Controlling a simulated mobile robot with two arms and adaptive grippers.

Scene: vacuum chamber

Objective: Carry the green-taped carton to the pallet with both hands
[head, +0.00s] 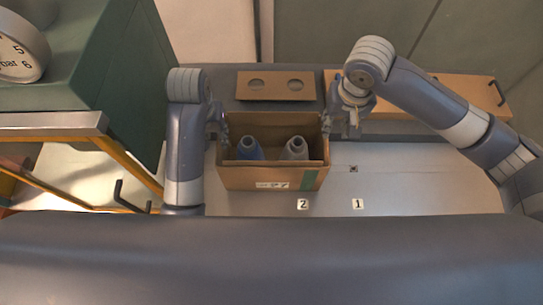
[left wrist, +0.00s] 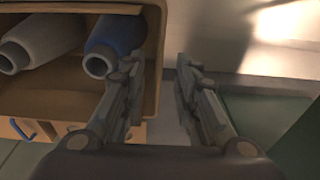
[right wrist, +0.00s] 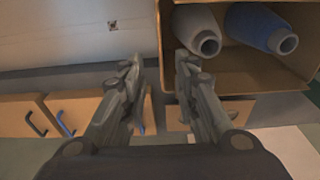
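The carton (head: 234,178) is a brown open-topped box with a green tape strip (head: 308,180) on its near face, standing on the pale surface. Inside are a blue cone-shaped piece (head: 249,149) and a grey one (head: 296,149). My left gripper (head: 219,125) is at the carton's left side wall, and my right gripper (head: 337,122) is at its right side wall. In the left wrist view my fingers (left wrist: 157,78) are apart with the wall edge between them. The right wrist view shows the same with my right fingers (right wrist: 161,75). Contact is unclear. I cannot make out a pallet.
A brown panel with two holes (head: 275,86) lies behind the carton. A green cabinet (head: 85,60) with a gauge (head: 18,50) stands at left. Number tags (head: 303,204) lie in front; the surface to the right is clear.

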